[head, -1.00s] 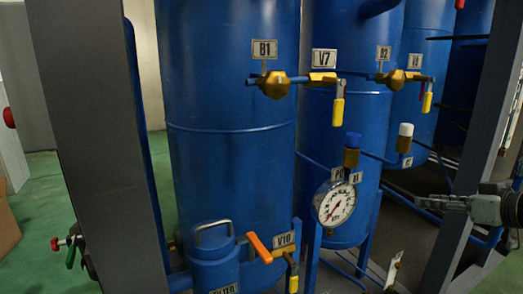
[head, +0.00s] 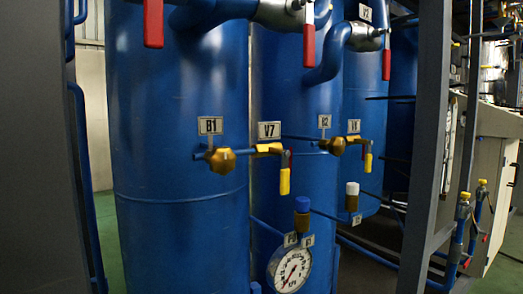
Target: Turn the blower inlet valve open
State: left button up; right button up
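No valve in the head view carries a readable blower inlet label, so I cannot tell which one it is. Three red lever handles hang down at the top: a left one (head: 153,24), a middle one (head: 309,46) and a right one (head: 387,64). Lower down, the brass valve by the V7 plate (head: 270,130) has a yellow handle (head: 285,181) hanging down. A similar valve farther right also has a yellow handle (head: 368,163) pointing down. Neither of my grippers is in view.
Blue tanks (head: 170,110) fill the middle, with a round gauge (head: 289,270) low in front. A dark frame post (head: 424,140) stands right of them. Small yellow-handled valves (head: 463,198) and a pale cabinet (head: 490,190) are at the far right.

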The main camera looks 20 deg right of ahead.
aim_at(387, 54)
jog(key=z, duration=1.3)
